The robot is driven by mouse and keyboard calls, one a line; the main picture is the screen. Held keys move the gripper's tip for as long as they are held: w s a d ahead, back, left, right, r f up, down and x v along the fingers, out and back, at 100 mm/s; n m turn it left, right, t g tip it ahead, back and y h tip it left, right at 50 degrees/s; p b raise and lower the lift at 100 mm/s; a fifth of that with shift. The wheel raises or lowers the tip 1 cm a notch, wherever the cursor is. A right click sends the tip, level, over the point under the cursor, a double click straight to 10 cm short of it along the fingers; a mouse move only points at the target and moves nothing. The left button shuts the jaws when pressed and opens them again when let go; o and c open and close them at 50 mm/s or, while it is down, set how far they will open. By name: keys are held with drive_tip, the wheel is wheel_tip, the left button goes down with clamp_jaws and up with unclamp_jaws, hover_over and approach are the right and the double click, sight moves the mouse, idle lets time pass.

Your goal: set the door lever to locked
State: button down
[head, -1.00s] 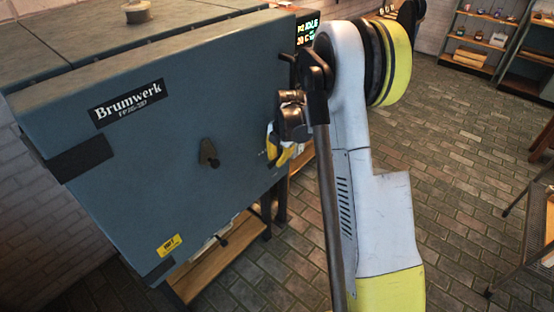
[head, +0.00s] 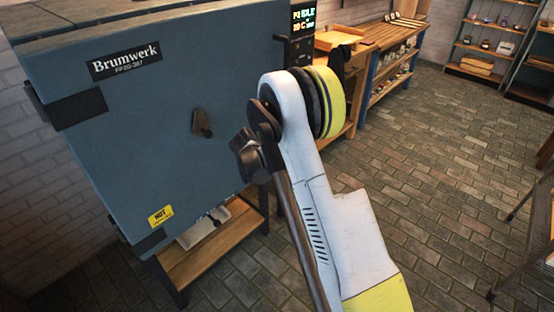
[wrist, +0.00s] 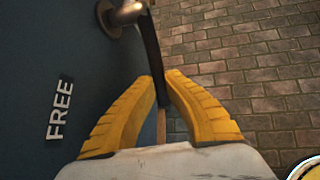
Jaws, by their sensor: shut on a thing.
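The door lever (wrist: 150,45) is a dark bar on a metal pivot (wrist: 122,14) at the top of the wrist view. It runs down between the yellow fingers of my gripper (wrist: 158,82), which are shut on its lower part. A "FREE" label (wrist: 60,108) is on the blue-grey door (wrist: 40,50), left of the lever. In the head view the kiln door (head: 110,130) carries a Brumwerk plate. My own arm hides the lever and the fingers there, at the door's right edge. No "locked" mark shows.
A dark knob (head: 201,123) is on the middle of the door, with a yellow warning label (head: 160,215) low down. A display (head: 303,18) reads IDLE. A wooden bench (head: 385,38) and shelves (head: 495,40) stand behind.

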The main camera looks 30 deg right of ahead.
drive_tip(key=f+h, duration=0.1)
drive_tip(key=d+t+h, duration=0.1)
drive_tip(key=shift+w+d+f+h+b, duration=0.25)
drive_tip(key=shift+w+f+h+b, duration=0.05)
drive_tip(key=shift+w+f, duration=0.1)
drive_tip(key=d+h, duration=0.1)
drive_tip(key=t+h, duration=0.1)
drive_tip(key=w+d+f+h, duration=0.1)
drive_tip(key=shift+d+n+t, duration=0.35)
drive_tip(key=shift+n+t, duration=0.05)
drive_tip(key=c, duration=1.4)
unclamp_jaws()
drive_tip(key=shift+o, duration=0.2)
drive_tip(key=v, duration=1.2)
drive_tip(key=shift+f, duration=0.2)
drive_tip(key=shift+a, duration=0.1)
